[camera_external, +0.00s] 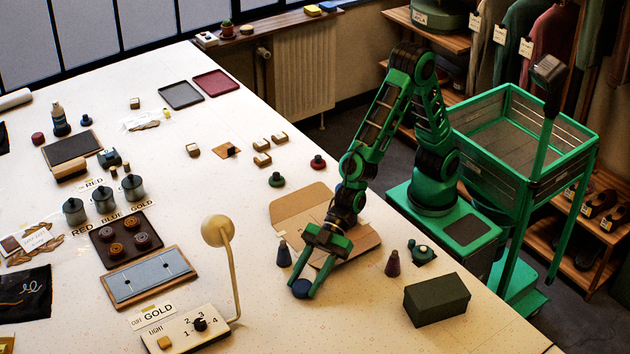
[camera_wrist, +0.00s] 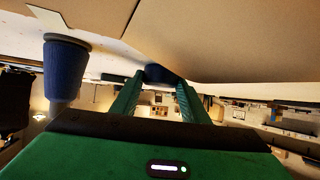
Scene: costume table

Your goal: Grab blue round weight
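The blue round weight (camera_external: 301,288) is a low, dark blue disc on the white table, in front of the open cardboard folder. My gripper (camera_external: 302,287) reaches down to it with one green finger on each side. In the wrist view the weight (camera_wrist: 160,73) shows dark between the two fingertips (camera_wrist: 160,82). The finger gap is about as wide as the weight. I cannot tell whether the fingers press on it or only stand around it. The weight appears to be at table height.
A dark blue tapered piece (camera_external: 284,254) stands close left of my gripper and looms in the wrist view (camera_wrist: 66,72). A maroon cone (camera_external: 392,264) and a dark green box (camera_external: 437,299) stand to the right. The cardboard folder (camera_external: 290,212) lies behind. A lamp (camera_external: 232,270) stands left.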

